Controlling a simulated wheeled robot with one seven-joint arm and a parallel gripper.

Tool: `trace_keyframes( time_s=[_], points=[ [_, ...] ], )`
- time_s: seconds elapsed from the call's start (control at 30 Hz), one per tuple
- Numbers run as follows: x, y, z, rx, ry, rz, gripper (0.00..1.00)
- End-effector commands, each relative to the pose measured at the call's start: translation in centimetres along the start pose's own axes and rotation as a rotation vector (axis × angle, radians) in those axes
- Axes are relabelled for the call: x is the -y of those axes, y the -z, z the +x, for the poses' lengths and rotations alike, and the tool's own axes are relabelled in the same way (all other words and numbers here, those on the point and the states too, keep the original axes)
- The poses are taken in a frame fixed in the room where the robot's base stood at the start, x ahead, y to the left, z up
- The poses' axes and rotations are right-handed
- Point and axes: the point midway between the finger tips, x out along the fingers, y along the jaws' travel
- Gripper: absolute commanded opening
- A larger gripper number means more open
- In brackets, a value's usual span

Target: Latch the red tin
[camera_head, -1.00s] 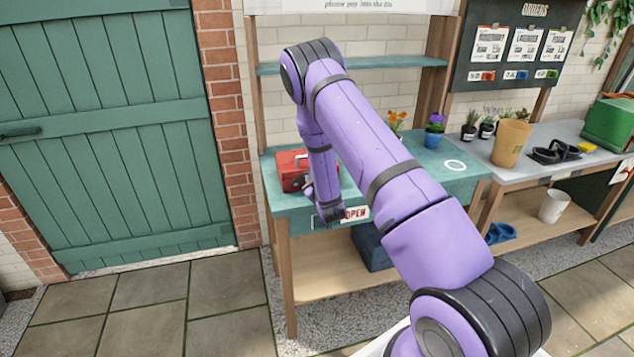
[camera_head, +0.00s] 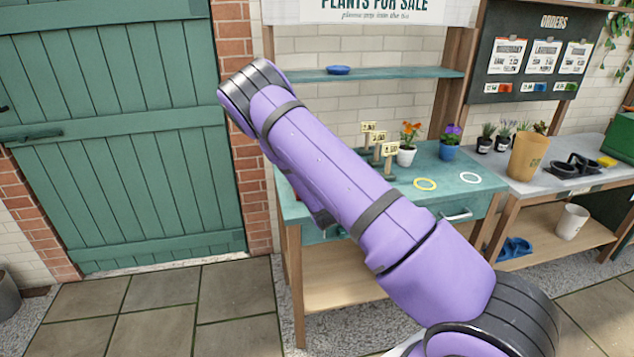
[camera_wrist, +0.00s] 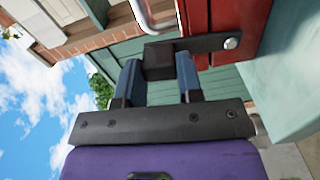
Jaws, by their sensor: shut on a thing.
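The red tin (camera_wrist: 238,17) fills the upper right of the wrist view, with a metal bail handle (camera_wrist: 146,14) beside it. A black latch strap (camera_wrist: 211,43) with a round metal rivet runs along the tin and ends in a dark block. My gripper (camera_wrist: 159,66) has its two blue fingers on either side of this block, shut on it. In the head view my purple arm hides the gripper and nearly all of the tin. Whether the latch is fastened cannot be told.
The teal table (camera_head: 400,203) carries price signs (camera_head: 379,140), an orange-flowered pot (camera_head: 408,148), a purple-flowered pot (camera_head: 449,147), and yellow (camera_head: 425,184) and white rings (camera_head: 470,178). A teal shelf (camera_head: 400,73) runs above. A green door (camera_head: 110,130) stands left.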

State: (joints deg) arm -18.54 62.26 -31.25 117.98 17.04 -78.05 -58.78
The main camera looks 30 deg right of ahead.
Motion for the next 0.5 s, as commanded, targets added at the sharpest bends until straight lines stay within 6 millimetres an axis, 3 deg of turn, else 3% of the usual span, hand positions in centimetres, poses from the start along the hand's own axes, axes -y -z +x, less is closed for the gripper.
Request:
trace_keyframes(
  time_s=[0.5],
  points=[
    [0.14,0.89,-0.01,0.0,0.001,-0.125,0.0]
  ],
)
